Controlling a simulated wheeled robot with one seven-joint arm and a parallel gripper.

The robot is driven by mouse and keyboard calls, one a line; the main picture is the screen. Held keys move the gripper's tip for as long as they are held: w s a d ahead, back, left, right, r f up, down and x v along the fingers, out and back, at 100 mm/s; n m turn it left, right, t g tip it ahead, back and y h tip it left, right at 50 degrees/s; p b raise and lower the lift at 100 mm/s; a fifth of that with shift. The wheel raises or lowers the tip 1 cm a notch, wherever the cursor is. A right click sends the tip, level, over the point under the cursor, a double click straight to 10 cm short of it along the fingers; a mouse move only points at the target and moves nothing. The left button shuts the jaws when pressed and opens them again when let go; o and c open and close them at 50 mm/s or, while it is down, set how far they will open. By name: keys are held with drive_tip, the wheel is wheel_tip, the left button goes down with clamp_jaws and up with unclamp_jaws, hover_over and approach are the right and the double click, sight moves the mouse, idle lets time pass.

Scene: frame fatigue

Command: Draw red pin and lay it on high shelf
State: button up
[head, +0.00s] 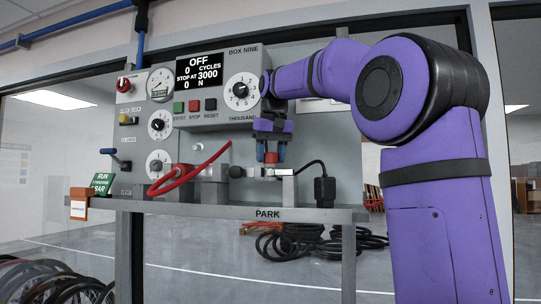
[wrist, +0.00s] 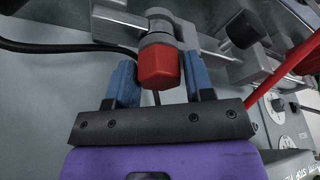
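The red pin (head: 270,158) shows as a red cap at the grey metal clamp (head: 262,172) on the test bench. In the wrist view the red cap (wrist: 160,67) sits below a grey collar, and the rest of the pin is hidden. My gripper (head: 269,152) points down over the cap. Its blue fingers stand on either side of the cap, with narrow gaps showing in the head view; I see no clear grip. In the wrist view my gripper (wrist: 160,80) spans the cap too. I cannot make out which surface is the high shelf.
A grey bench ledge (head: 320,215) marked PARK runs below the clamp. The control panel (head: 215,85) stands close behind. Black hoses (head: 300,243) lie on the floor.

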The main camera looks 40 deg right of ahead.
drive_tip(key=c, duration=0.6)
drive_tip(key=shift+r, duration=2.95)
drive_tip(key=shift+c, duration=0.2)
drive_tip(key=shift+r, duration=0.3)
drive_tip(key=shift+r, duration=1.9)
